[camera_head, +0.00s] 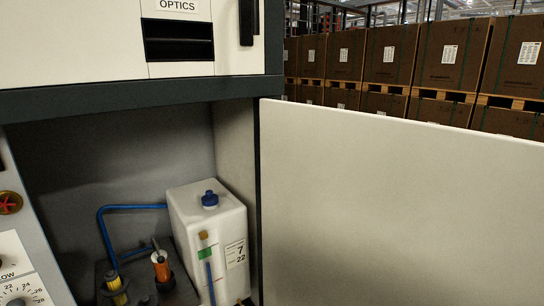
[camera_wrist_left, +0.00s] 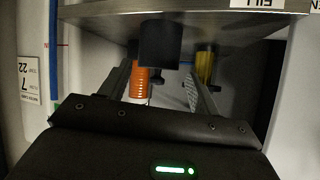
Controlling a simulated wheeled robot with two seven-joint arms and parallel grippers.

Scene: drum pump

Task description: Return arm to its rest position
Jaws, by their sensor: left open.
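My left gripper (camera_wrist_left: 160,88) is open in the left wrist view, its two fingers spread apart with nothing held between them. An orange ribbed part (camera_wrist_left: 140,82) shows beyond and between the fingers, nearer the left one. I cannot tell how far off it is. A yellow part (camera_wrist_left: 205,66) shows beyond the right finger. In the head view the orange part (camera_head: 161,268) and yellow part (camera_head: 117,289) stand on a dark unit inside the open cabinet. Neither gripper shows in the head view.
A white tank (camera_head: 212,234) with a blue cap (camera_head: 210,199) stands right of the orange part. A blue pipe (camera_head: 101,232) runs behind it. The open cabinet door (camera_head: 400,210) fills the right. A dial panel (camera_head: 18,280) is at left. Stacked boxes (camera_head: 392,55) stand behind.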

